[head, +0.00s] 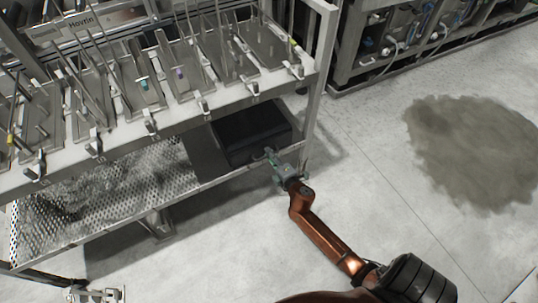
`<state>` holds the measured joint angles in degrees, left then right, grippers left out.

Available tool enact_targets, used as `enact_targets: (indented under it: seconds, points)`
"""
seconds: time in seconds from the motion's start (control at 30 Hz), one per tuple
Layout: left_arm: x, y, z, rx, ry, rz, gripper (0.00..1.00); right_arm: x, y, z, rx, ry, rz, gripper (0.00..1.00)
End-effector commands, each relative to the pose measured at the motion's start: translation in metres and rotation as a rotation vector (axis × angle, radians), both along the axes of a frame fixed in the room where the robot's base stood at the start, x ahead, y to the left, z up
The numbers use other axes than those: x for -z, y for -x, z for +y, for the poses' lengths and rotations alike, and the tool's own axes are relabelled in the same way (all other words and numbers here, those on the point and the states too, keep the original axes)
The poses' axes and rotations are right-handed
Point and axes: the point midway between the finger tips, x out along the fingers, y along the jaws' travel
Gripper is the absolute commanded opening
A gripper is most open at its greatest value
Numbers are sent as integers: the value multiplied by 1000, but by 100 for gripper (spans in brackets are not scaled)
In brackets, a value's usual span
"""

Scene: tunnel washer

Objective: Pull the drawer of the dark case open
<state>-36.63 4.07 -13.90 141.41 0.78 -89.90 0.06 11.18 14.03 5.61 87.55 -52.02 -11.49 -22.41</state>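The dark case (252,128) is a black box lying on the lower shelf of the metal rack, near its right end. My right gripper (270,154) is at the case's front lower edge, its fingertips pointing at the front face. It is too small to tell whether the fingers touch the case or are open or shut. The gripper hides a little of the front. No open gap shows at the drawer, and its outline is hard to make out.
The rack's upper shelf (172,125) overhangs the case and carries several metal tools. A right-hand post (318,75) stands close by. The perforated lower shelf (110,190) is bare at left. The floor in front is clear, with a dark stain (470,145) at right.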

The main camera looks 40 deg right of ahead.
Motion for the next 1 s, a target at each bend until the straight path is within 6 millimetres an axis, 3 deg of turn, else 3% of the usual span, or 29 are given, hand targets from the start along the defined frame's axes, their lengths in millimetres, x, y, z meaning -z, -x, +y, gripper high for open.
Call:
enact_targets:
  seconds: [0.2, 0.47, 1.0]
  points:
    - [-1, 0, 0, 0, 0, 0, 39, 0, 0, 0, 0, -1, 1, 16]
    - [0, 0, 0, 0, 0, 0, 39, 0, 0, 0, 0, -1, 1, 0]
    - [0, 0, 0, 0, 0, -1, 39, 1, 1, 0, 0, -1, 2, 0]
